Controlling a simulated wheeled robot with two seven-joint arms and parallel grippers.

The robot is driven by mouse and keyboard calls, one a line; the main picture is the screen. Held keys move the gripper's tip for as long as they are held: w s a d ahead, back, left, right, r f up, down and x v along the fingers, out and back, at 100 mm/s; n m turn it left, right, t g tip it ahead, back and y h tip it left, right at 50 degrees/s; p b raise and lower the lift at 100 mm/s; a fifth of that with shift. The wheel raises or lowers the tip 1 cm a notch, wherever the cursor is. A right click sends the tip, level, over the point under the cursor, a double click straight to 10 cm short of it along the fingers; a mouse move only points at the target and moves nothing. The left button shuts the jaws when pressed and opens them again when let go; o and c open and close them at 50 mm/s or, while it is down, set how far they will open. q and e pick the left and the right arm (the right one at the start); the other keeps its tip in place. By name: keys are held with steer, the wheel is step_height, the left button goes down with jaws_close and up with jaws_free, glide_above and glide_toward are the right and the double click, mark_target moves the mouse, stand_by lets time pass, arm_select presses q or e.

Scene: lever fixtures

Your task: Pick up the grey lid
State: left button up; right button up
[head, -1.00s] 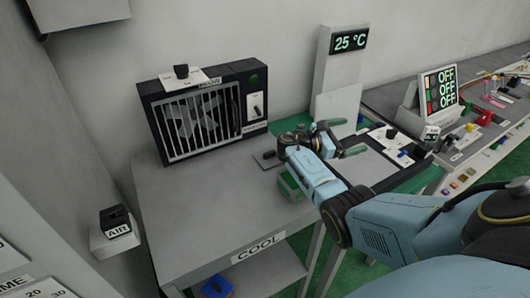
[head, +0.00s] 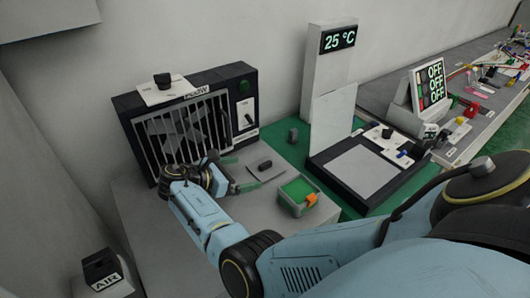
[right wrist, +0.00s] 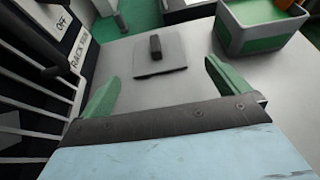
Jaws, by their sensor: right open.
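The grey lid (head: 272,174) is a flat square plate with a dark upright knob. It lies on the grey table beside a small box. It also shows in the right wrist view (right wrist: 147,69), just beyond the fingers. My right gripper (head: 238,174) is open and empty, with green fingers pointing toward the lid from its left side. In the right wrist view my right gripper (right wrist: 162,72) has its fingers spread wide, with the lid's knob between their lines and a little ahead. My left gripper is not in view.
A grey box (head: 324,207) with a green inside and an orange piece at its corner stands right of the lid. A dark fan unit (head: 190,115) with a white grille stands behind my right gripper. A black-framed panel (head: 365,170) lies farther right.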

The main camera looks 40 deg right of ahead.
mark_target(260, 168)
steer(key=shift+x, duration=0.8)
steer(key=shift+d+f+b, duration=0.15)
steer(key=shift+d+b, duration=0.1)
steer(key=shift+b, duration=0.05)
steer(key=b+x, duration=0.2)
steer(key=x, duration=0.2)
steer(key=shift+w+d+b, duration=0.15)
steer(key=shift+b, duration=0.25)
steer(key=shift+d, duration=0.25)
steer(key=c, duration=0.5)
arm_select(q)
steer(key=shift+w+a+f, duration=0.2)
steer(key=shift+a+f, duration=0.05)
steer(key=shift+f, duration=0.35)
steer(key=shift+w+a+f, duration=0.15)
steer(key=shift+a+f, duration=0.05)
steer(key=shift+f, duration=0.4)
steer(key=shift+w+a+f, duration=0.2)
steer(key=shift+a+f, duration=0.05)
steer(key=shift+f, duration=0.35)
arm_select(e)
steer(key=c, duration=0.4)
